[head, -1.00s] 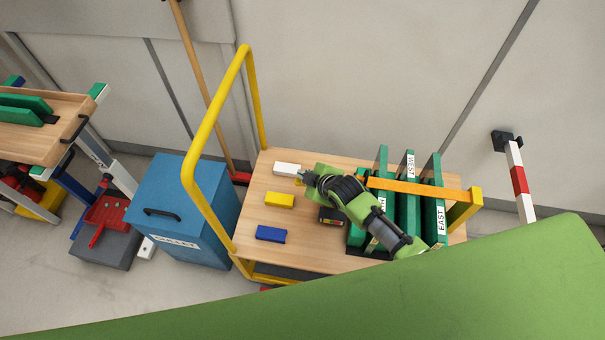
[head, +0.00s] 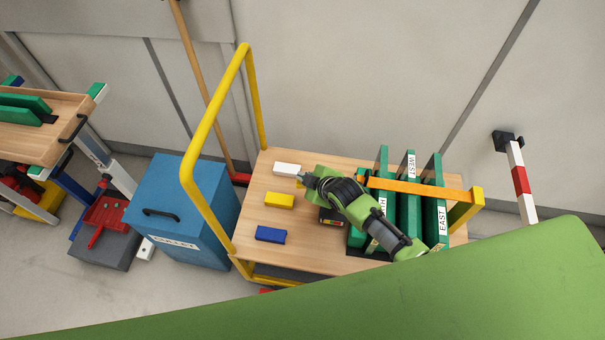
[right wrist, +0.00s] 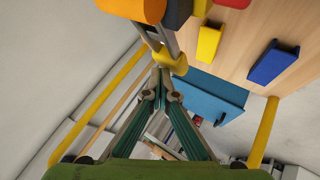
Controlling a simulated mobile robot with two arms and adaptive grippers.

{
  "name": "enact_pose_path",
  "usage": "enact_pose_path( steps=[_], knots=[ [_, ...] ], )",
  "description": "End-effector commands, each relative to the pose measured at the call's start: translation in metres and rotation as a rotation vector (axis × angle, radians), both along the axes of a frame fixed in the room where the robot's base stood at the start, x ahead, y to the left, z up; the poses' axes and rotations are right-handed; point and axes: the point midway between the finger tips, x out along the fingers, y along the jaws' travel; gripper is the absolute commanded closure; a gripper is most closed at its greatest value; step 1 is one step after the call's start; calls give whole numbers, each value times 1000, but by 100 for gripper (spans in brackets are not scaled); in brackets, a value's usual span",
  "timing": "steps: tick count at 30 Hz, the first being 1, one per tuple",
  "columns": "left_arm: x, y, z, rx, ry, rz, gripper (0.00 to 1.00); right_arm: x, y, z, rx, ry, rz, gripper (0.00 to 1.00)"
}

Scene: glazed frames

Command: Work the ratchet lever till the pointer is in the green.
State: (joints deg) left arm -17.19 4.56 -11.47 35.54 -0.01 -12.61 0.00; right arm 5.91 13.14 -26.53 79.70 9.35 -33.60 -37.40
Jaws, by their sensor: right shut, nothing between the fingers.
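My right gripper (head: 304,180) is over the left-middle of the wooden cart bed, its fingers shut and empty. In the right wrist view its fingertips (right wrist: 160,78) are right beside a yellow end piece (right wrist: 173,62) on grey bars, which looks like the lever; I cannot tell if they touch. A bit of yellow shows by the fingertips in the head view. The bars run up to an orange rounded part (right wrist: 132,8). A small dark box with a coloured strip (head: 332,222), likely the gauge, is partly hidden under my gripper; its pointer cannot be made out. My left gripper is not in view.
White (head: 287,169), yellow (head: 279,200) and blue (head: 270,234) blocks lie on the cart bed (head: 315,255). Green labelled panels (head: 409,200) stand under an orange bar (head: 425,188) at right. A yellow rail (head: 207,125) rises at left, beside a blue bin (head: 190,195).

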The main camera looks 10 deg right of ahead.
Motion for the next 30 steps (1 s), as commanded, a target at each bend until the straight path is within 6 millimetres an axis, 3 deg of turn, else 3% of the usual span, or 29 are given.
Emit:
enact_pose_path(
  steps=[30],
  knots=[
    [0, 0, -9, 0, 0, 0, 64, -1, 0, -14, -1, 3, 0, 100]
  ],
)
